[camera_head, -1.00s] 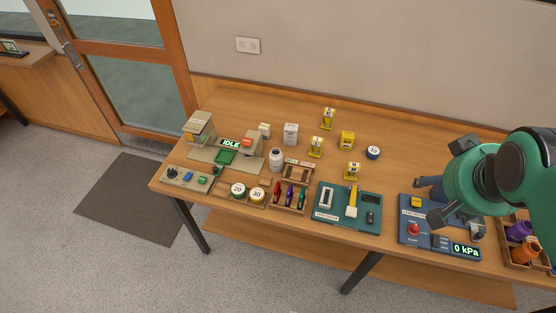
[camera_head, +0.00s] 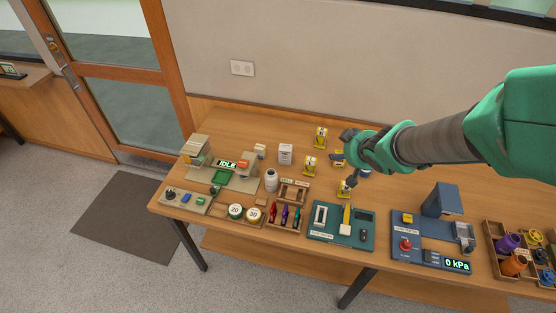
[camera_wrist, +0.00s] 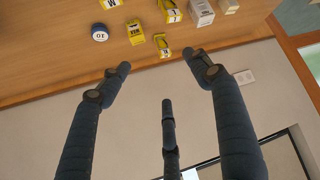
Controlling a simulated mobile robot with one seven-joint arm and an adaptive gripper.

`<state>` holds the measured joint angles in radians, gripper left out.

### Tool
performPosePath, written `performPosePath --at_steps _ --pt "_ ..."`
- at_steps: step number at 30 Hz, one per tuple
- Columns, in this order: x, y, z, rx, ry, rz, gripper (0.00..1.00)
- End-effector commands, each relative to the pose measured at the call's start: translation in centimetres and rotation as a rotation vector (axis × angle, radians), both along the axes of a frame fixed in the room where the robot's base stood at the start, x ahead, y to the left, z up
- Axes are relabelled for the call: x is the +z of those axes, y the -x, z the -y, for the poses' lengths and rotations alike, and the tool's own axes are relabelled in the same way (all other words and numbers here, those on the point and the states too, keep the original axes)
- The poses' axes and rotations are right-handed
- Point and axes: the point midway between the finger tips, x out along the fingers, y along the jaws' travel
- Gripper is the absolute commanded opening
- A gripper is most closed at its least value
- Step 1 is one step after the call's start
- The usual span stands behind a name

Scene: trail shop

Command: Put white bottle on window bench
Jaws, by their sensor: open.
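The white bottle (camera_head: 271,181) stands upright on the wooden worktable (camera_head: 400,189), left of the middle in the head view, just left of a small wooden rack. I cannot make it out in the wrist view. My gripper (camera_head: 347,158) is open and empty, to the right of the bottle and above the yellow tags. Its spread fingers (camera_wrist: 161,62) show in the wrist view with nothing between them. A wooden bench (camera_head: 30,82) stands at the far left beside the glazed door; I cannot tell if it is the window bench.
Yellow tags (camera_head: 310,166) and a white carton (camera_head: 285,154) stand behind and right of the bottle. A green scale board (camera_head: 341,234), a blue pressure station (camera_head: 430,240) and a spool tray (camera_head: 517,266) line the front edge.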

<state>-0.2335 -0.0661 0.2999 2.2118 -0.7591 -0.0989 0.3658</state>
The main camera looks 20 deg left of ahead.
Motion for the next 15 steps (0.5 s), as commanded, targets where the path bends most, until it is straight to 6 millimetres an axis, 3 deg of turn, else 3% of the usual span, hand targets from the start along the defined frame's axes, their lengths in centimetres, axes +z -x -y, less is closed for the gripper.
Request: performPosePath --at_steps 5,9,15 --pt "-4.6 -0.3 -5.9 0.149 -0.050 -0.028 0.63" --pt "-8.1 0.6 -10.2 0.263 -0.100 -0.060 0.63" --pt "-11.7 2.6 -14.5 0.378 -0.161 -0.106 0.63"
